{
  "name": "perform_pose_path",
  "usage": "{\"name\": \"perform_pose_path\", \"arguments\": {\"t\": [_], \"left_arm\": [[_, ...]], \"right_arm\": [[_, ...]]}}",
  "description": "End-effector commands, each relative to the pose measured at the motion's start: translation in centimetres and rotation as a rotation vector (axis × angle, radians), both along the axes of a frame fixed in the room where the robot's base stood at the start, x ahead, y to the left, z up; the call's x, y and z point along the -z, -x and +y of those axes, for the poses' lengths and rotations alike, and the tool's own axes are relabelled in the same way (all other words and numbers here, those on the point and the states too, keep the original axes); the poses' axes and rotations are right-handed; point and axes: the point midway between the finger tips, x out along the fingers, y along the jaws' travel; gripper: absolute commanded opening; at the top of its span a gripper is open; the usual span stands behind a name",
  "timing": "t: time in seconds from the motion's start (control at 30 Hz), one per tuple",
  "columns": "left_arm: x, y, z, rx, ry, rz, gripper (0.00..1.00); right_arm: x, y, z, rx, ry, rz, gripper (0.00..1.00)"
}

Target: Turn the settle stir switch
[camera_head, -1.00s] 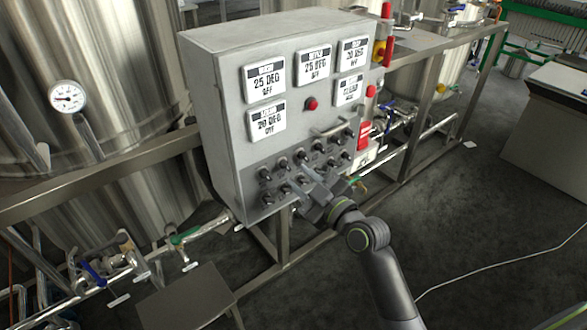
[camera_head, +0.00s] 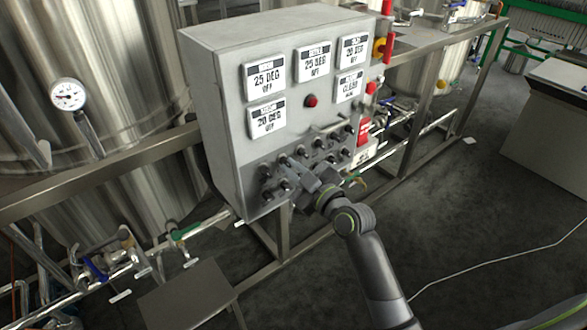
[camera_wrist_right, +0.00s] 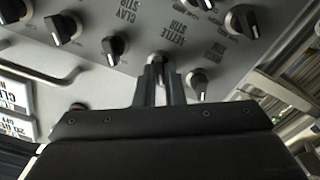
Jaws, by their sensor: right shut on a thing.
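The settle stir switch (camera_wrist_right: 160,58) is a dark knob on the grey control panel (camera_wrist_right: 225,75). The upside-down "SETTLE STIR" label (camera_wrist_right: 181,38) is just beside it in the right wrist view. My right gripper (camera_wrist_right: 160,82) has its two fingers close together on this switch, one on each side. In the head view, my right gripper (camera_head: 291,170) is at the lower switch rows of the control box (camera_head: 222,125) and hides the switch it holds. Most of the switch is covered by the fingers, so its angle is hard to read. My left gripper is out of view.
Similar knobs sit close by, including the clay stir knob (camera_wrist_right: 113,46) and another knob (camera_wrist_right: 197,85). A bar handle (camera_wrist_right: 40,72), a red button (camera_head: 311,101) and several white displays (camera_head: 267,79) are on the panel. Steel tanks (camera_head: 115,100) stand behind.

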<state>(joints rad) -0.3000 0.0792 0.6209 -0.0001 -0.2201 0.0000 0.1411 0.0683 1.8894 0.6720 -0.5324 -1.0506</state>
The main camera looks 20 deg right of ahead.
Motion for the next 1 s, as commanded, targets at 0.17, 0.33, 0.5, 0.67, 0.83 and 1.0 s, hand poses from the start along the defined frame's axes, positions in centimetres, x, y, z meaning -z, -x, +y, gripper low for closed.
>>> {"name": "perform_pose_path", "arguments": {"t": [0.17,0.33,0.5,0.67,0.83,1.0], "left_arm": [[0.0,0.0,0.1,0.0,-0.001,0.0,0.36],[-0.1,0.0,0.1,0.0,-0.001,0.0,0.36],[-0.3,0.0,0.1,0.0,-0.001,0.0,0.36],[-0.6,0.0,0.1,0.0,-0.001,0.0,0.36],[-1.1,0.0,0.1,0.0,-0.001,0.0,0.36],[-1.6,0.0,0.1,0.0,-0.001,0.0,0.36]], "right_arm": [[0.0,0.0,0.0,0.0,-0.009,0.004,0.0],[0.0,0.0,0.0,0.0,-0.056,0.021,0.0],[0.0,0.0,0.0,0.0,-0.152,0.055,0.0],[-0.1,0.0,0.0,0.0,-0.28,0.102,0.0],[-0.1,0.0,0.0,0.0,-0.434,0.159,0.0],[-0.1,0.0,0.0,0.0,-0.584,0.213,0.0]]}}
